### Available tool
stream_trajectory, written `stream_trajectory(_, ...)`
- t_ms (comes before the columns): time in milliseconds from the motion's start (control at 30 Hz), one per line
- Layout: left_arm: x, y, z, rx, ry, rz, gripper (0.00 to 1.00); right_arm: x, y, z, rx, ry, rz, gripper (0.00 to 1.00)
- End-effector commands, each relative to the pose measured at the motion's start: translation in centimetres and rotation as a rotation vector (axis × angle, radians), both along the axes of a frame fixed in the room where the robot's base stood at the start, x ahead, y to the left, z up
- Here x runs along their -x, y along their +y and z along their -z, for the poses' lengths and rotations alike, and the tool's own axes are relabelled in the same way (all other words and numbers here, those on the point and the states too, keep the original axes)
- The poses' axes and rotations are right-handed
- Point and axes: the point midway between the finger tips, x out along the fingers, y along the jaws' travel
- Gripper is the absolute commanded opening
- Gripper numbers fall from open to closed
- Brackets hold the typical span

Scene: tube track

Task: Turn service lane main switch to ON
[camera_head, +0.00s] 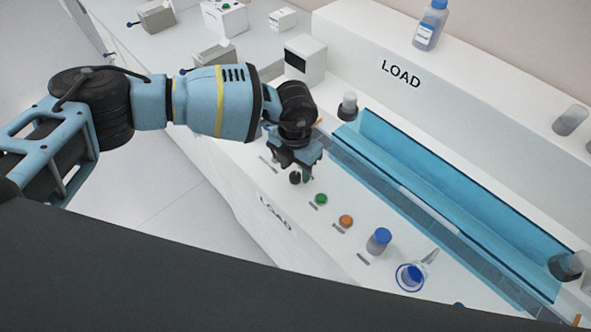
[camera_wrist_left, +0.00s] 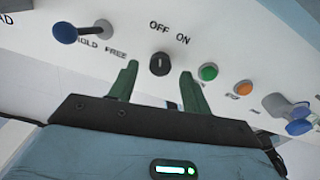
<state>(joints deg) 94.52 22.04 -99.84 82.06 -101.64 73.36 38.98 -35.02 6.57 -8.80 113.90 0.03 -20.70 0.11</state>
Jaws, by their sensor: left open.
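The main switch is a round black knob (camera_wrist_left: 160,64) on the white panel, under the labels OFF and ON. A pale mark shows on its face; I cannot tell for certain which label it points to, though it looks nearer OFF. In the head view the knob (camera_head: 295,177) shows just below my left gripper (camera_head: 296,163). In the left wrist view my left gripper (camera_wrist_left: 159,70) is open, with its green fingers on either side of the knob and a gap to each. Whether the fingertips reach down around the knob is unclear. My right gripper is not in view.
A green button (camera_head: 320,199), an orange button (camera_head: 346,221) and a blue-capped vessel (camera_head: 379,241) line the panel. A blue-knobbed lever (camera_wrist_left: 65,33) stands by HOLD and FREE. A blue trough (camera_head: 450,205) runs behind. A white box (camera_head: 305,58) stands beyond the gripper.

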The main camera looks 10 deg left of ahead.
Motion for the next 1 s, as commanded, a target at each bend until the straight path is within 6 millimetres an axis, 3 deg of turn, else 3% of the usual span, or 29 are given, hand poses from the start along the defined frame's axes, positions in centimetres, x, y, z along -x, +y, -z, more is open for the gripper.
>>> stream_trajectory(200,0.0,0.0,1.9,0.0,-0.001,0.0,0.48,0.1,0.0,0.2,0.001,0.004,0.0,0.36)
stream_trajectory(500,0.0,0.0,2.1,0.0,-0.001,0.0,0.48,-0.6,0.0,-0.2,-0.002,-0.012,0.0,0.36)
stream_trajectory(833,0.0,0.0,2.0,0.0,-0.001,0.0,0.06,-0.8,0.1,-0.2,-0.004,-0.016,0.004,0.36)
stream_trajectory(1000,0.0,0.0,2.0,0.0,-0.001,0.005,0.04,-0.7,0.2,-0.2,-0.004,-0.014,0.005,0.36)
